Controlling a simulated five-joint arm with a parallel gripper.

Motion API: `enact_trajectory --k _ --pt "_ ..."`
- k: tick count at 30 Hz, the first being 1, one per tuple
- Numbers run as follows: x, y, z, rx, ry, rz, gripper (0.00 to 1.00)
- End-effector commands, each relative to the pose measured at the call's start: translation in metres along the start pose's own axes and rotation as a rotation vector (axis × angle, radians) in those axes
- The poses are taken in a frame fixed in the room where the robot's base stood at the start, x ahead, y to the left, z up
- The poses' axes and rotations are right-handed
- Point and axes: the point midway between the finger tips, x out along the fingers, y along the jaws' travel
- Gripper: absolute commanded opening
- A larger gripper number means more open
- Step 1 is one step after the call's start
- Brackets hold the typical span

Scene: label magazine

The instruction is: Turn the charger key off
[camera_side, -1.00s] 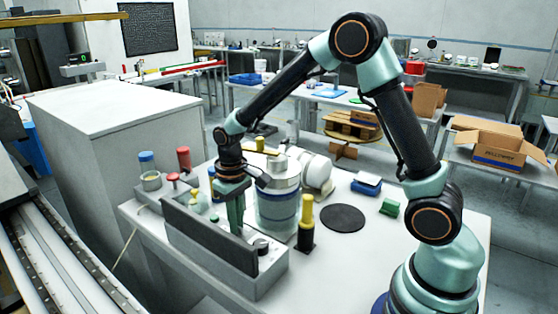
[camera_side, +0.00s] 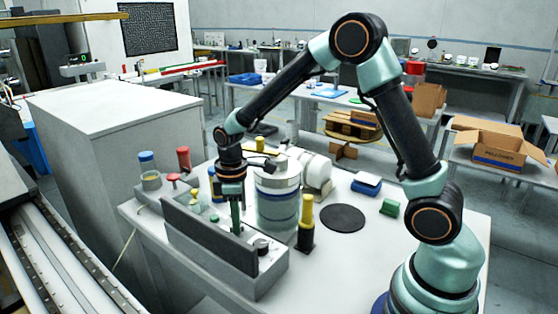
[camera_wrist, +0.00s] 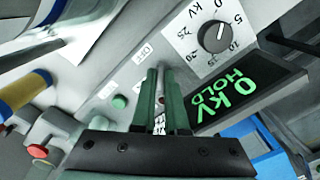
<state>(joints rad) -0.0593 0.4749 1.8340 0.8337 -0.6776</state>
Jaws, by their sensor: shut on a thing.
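The charger is a low grey box (camera_side: 205,262) at the table's front edge in the side view. Its panel (camera_wrist: 185,65) fills the middle of the wrist view, with an "OFF" label (camera_wrist: 145,52) just above my fingertips. My gripper (camera_side: 236,222) points down at the panel behind the box's dark front plate. In the wrist view my gripper (camera_wrist: 158,75) has its two green fingers close together, shut on the key. The key is mostly hidden between the fingers, so its exact angle cannot be told.
A kV dial (camera_wrist: 215,38) and a display (camera_wrist: 245,90) reading "0 kV HOLD" are right of my fingers. A green button (camera_wrist: 120,101) is to their left. A yellow-topped black post (camera_side: 306,225) and a large jar (camera_side: 277,205) stand close by.

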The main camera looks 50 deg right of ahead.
Motion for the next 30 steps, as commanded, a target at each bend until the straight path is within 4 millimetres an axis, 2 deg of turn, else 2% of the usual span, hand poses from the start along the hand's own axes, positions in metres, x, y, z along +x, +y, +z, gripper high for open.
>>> enact_trajectory --k 18,30 --pt "-0.0012 0.0001 -0.0013 -0.571 0.002 0.003 0.0" --pt "-0.0014 -0.0001 -0.0015 -0.798 0.002 0.004 0.0"
